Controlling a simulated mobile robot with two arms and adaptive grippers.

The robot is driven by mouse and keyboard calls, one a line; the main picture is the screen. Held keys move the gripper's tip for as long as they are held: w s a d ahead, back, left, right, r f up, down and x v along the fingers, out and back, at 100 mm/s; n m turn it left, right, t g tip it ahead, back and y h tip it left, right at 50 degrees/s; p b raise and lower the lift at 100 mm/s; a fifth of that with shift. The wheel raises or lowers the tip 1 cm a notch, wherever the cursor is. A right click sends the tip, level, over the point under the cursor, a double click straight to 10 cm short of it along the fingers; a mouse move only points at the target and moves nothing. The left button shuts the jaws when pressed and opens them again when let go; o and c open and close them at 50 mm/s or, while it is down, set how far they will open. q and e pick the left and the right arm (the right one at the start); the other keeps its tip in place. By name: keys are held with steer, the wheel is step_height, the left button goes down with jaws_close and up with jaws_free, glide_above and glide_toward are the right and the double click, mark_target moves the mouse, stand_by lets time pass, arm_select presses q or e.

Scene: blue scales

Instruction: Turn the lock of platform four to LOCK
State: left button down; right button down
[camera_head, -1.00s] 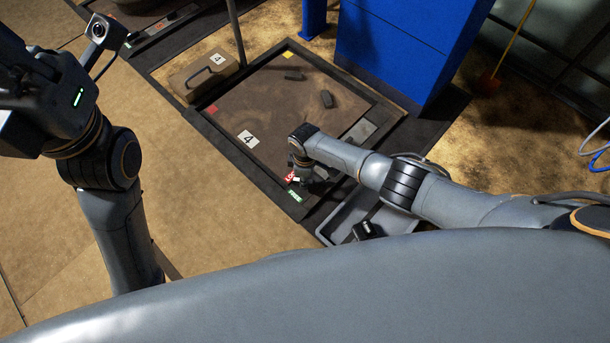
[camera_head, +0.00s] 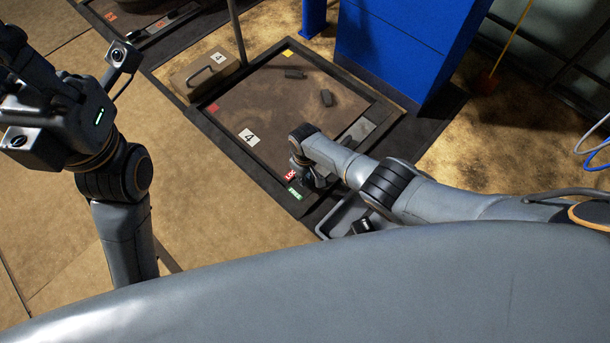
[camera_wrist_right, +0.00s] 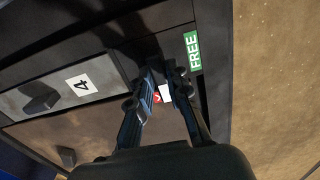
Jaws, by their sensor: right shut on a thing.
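Platform four (camera_head: 270,100) is a brown plate in a dark frame with a white "4" label. At its near corner are a red lock label (camera_head: 290,176), partly covered, and a green FREE label (camera_head: 295,193). My right gripper (camera_head: 306,182) is at this corner, just right of the labels. In the right wrist view its fingers (camera_wrist_right: 165,72) close together on the lock handle, which they mostly hide. The FREE label (camera_wrist_right: 193,51) is right of the fingertips, and part of the red label (camera_wrist_right: 156,97) shows between the fingers. My left gripper (camera_head: 15,65) is at the far left, its fingers unclear.
A blue cabinet (camera_head: 400,55) stands behind the platform. A brown case with a handle (camera_head: 205,75) lies at its back left. A grey tray (camera_head: 340,215) is close below my right forearm. The floor to the left is clear.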

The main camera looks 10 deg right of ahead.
stand_by(0.4)
steer(key=c, duration=1.3)
jaws_free()
steer(key=shift+r, duration=0.1)
step_height(320, 180, up, 12)
steer(key=shift+f, duration=0.1)
